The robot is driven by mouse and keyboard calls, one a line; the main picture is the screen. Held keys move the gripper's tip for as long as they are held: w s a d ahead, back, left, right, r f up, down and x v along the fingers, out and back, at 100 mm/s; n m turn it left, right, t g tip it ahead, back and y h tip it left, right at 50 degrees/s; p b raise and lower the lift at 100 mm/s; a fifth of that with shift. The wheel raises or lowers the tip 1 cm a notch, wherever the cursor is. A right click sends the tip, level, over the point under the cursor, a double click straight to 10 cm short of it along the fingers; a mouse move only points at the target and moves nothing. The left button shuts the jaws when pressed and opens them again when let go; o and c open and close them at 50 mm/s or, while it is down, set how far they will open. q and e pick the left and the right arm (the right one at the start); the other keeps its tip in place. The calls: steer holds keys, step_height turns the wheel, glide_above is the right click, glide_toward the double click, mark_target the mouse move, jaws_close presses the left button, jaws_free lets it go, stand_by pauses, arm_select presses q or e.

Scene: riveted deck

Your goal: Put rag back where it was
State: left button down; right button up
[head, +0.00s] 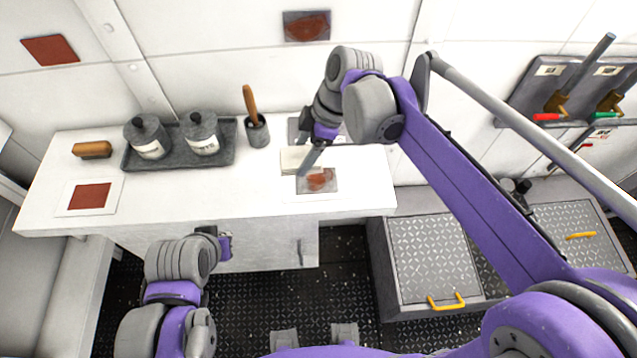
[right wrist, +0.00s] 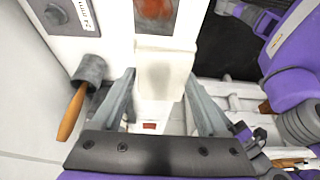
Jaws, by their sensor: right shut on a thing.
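A folded cream rag (head: 294,161) is at my right gripper (head: 308,160), low over the white counter (head: 230,190). In the right wrist view the fingers (right wrist: 160,80) stand apart, with the pale rag (right wrist: 162,62) between them. Whether the rag touches the counter is unclear. Just in front of it lies a grey plate with a rust-red patch (head: 318,181); it also shows in the right wrist view (right wrist: 155,14). My left gripper (head: 226,246) is in front of the counter, away from the rag; its fingers are too small to read.
A dark tray (head: 180,160) with two labelled jars stands left, beside a grey cup (head: 257,132) holding a wooden-handled tool. A brown brush (head: 92,149) and a white plate with a red patch (head: 90,196) lie far left.

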steer(key=shift+d+f, duration=0.15)
steer(key=shift+f, duration=0.1)
glide_above(301, 187)
steer(key=d, duration=0.1)
steer(key=f, duration=0.5)
steer(key=shift+d+f, duration=0.15)
steer(key=shift+d, duration=0.05)
steer(key=shift+f+b, duration=0.3)
steer(key=shift+f, duration=1.8)
steer(key=shift+f, duration=0.2)
steer(key=o, duration=1.2)
steer(key=shift+r, duration=0.15)
